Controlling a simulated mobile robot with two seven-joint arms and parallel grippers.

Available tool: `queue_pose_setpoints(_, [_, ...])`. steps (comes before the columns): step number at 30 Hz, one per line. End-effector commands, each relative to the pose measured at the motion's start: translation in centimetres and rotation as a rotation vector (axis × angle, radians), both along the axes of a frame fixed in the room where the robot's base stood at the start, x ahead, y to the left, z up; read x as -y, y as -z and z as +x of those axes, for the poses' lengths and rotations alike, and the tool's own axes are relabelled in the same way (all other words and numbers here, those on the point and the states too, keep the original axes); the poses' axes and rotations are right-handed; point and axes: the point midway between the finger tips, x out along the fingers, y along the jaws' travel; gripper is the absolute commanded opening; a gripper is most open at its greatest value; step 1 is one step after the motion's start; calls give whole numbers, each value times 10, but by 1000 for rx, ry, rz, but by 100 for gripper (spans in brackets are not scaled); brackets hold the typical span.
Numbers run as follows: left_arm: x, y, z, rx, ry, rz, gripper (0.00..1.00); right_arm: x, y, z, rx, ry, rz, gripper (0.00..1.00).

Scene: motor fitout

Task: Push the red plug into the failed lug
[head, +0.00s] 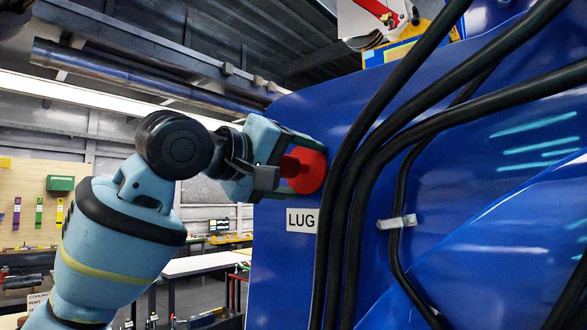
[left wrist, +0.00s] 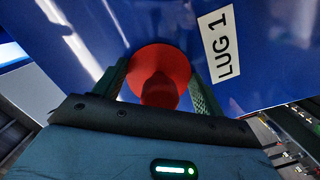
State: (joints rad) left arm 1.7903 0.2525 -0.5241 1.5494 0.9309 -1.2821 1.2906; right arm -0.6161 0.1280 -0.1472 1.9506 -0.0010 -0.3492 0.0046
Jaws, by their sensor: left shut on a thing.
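The red plug (head: 307,171) has a round flange and a narrower stem, and sits at the face of a large blue housing (head: 283,125). My left gripper (head: 290,165) is shut on its stem. In the left wrist view the red plug (left wrist: 160,75) lies between the two green fingers, its flange toward the blue surface. I cannot tell whether the flange touches the surface, and any lug hole behind it is hidden. A white label (head: 302,220) reading LUG is just below the plug; in the left wrist view the label (left wrist: 222,45) reads LUG 1. My right gripper is not in view.
Several thick black cables (head: 350,190) run down the blue housing close to the right of the plug. A metal clip (head: 397,222) holds a thinner one. A white-topped table (head: 203,264) and a pegboard wall (head: 35,205) stand in the background at left.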

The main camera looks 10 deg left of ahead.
Motion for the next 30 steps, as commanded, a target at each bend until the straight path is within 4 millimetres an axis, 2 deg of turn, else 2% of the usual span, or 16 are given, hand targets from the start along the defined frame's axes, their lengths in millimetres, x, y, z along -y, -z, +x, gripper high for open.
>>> queue_pose_setpoints(2, [1, -1, 1, 2, 0, -1, 44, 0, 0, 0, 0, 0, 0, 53])
queue_pose_setpoints(3, [1, -1, 1, 2, 0, -1, 74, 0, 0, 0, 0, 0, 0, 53])
queue_pose_setpoints(8, [1, -1, 1, 2, 0, 0, 95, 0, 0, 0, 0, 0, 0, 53])
queue_pose_setpoints(19, [-3, 0, -3, 0, 0, 0, 96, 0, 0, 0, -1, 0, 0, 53])
queue_pose_setpoints(30, [-38, -5, -45, 3, -1, -1, 96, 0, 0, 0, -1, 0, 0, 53])
